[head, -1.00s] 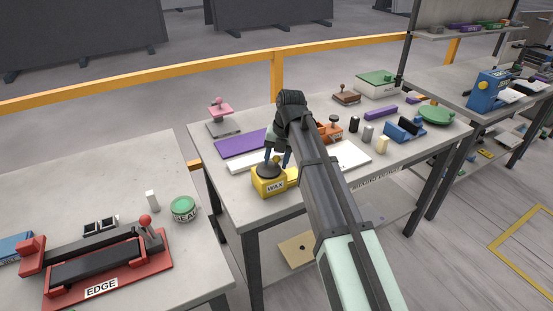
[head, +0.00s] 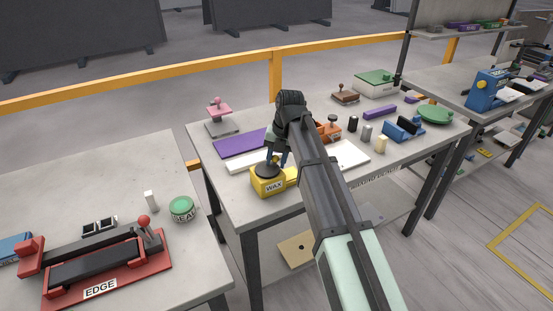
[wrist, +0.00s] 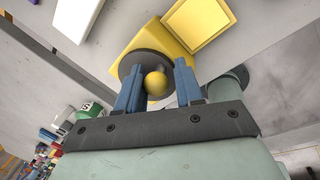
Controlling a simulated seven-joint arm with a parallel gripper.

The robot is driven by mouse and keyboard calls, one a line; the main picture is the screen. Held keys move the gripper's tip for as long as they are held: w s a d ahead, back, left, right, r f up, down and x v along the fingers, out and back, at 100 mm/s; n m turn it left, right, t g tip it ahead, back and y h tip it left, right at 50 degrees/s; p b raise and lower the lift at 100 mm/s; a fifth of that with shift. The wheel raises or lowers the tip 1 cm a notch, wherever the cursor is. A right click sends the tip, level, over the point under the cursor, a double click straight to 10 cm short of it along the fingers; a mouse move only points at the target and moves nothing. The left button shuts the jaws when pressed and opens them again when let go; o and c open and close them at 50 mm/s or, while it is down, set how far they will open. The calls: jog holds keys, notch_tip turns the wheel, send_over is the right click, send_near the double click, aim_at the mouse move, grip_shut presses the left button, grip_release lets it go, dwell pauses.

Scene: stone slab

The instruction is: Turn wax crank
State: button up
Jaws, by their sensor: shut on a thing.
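The yellow wax box (head: 270,186), labelled WAX, stands at the front left of the middle table. A dark round disc (head: 262,170) sits on its top and also shows in the wrist view (wrist: 128,64). My gripper (head: 275,160) is over the disc, pointing down. In the wrist view, the blue fingers of my gripper (wrist: 157,88) are on either side of the round yellow crank knob (wrist: 156,84), shut on it. The knob is hidden in the head view. A yellow square part (wrist: 198,27) of the wax box lies beside the disc.
An orange tool (head: 328,130) and several small cylinders stand to the right.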

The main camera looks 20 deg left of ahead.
jog(key=shift+s+a+r+m, duration=0.1)
jog(key=shift+s+a+m, duration=0.05)
jog(key=shift+a+m, duration=0.2)
